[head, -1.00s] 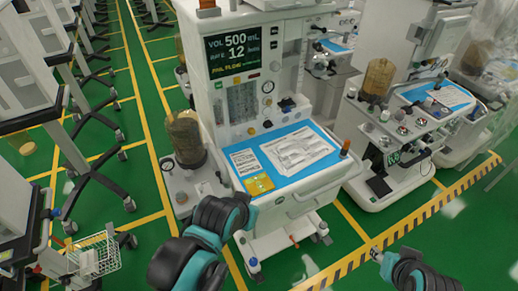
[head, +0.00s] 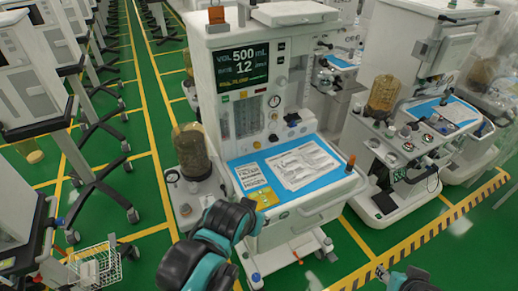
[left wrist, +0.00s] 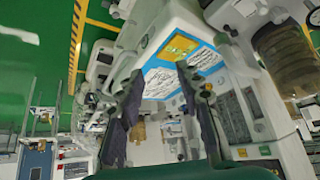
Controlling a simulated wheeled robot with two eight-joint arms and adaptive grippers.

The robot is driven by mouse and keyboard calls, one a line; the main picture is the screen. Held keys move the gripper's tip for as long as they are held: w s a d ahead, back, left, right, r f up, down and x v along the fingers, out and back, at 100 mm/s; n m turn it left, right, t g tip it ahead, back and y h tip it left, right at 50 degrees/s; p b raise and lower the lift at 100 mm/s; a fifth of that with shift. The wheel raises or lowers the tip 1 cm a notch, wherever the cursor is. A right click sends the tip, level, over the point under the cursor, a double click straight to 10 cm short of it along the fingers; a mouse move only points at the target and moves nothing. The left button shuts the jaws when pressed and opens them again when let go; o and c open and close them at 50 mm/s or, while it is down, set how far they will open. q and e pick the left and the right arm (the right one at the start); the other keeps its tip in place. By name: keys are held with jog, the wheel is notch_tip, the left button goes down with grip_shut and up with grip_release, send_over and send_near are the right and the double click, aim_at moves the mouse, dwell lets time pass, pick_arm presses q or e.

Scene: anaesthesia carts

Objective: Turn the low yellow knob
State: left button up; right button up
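The anaesthesia cart (head: 302,32) with the lit display stands in the middle of the head view. A small yellowish spot (head: 257,145), which looks like a low knob, sits at the foot of its front panel, just above the worktop; it is too small to be sure. My left arm comes in from the bottom, in front of the worktop's left corner; its fingers are hard to make out there. In the left wrist view my left gripper (left wrist: 160,72) has its two dark fingers spread, with nothing between them. My right gripper (head: 381,271) is at the bottom right, away from the cart, too small to read.
The blue worktop mat (head: 238,181) holds printed sheets and a yellow label (head: 263,197). A brownish canister (head: 191,150) stands left of the cart. An orange-topped post (head: 350,165) rises at the worktop's right corner. A second cart (head: 430,60) stands to the right.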

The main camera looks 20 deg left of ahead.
pick_arm(q)
jog(key=w+a+n+y+b, duration=0.1)
jog(key=w+a+n+y, duration=0.2)
jog(key=w, duration=0.7)
jog(key=n+t+y+b, duration=0.1)
jog(key=n+y+b, duration=0.3)
jog(key=n+y, duration=0.25)
send_near(258, 147)
jog(key=shift+f+y, duration=0.25)
jog(key=shift+w+a+f, duration=0.15)
jog(key=shift+w+f, duration=0.05)
jog(key=b+x, duration=0.1)
jog(key=x, duration=0.5)
jog(key=shift+w+b, duration=0.1)
jog(key=shift+b, duration=0.25)
jog(key=shift+w+a+f, duration=0.2)
jog(key=shift+w+a, duration=0.25)
jog(key=shift+a, duration=0.1)
